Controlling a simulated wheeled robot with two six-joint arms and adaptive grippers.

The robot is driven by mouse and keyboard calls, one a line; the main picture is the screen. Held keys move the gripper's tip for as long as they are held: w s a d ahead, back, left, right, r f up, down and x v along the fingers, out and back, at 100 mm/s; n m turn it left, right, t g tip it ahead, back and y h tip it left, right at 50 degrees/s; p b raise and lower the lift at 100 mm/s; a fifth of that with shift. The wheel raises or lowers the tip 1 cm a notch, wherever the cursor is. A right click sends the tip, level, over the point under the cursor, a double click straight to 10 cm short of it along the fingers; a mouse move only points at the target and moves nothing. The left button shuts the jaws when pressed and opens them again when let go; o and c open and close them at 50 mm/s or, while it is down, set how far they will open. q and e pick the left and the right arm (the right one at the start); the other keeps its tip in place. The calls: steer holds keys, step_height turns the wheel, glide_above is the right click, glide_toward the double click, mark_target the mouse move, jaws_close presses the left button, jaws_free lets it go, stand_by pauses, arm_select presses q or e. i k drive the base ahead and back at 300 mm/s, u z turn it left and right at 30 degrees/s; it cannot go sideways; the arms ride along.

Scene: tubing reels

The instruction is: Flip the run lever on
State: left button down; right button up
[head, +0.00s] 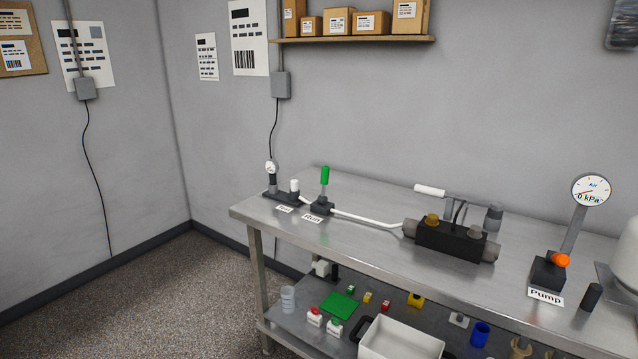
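The run lever (325,176) has a green handle and stands upright on a small black base (321,208) near the left end of the metal table. A "Run" label (312,218) lies in front of it. White tubing (365,219) runs from its base to a black block (448,240) with brass and grey knobs. Neither my left nor my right gripper shows in the head view, and nothing touches the lever.
A small gauge (271,168) and white-topped fitting stand left of the lever. An orange-knobbed pump unit (548,272) and an air gauge (591,190) reading 0 kPa stand at right. The tabletop (370,258) is clear in front of the lever.

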mark_target(322, 199)
steer(key=k, duration=0.45)
steer(key=u, duration=0.65)
steer(key=i, duration=0.95)
steer(key=u, duration=0.35)
steer(key=i, duration=1.1)
steer(key=z, duration=1.3)
steer(key=i, duration=0.6)
steer(key=z, duration=0.55)
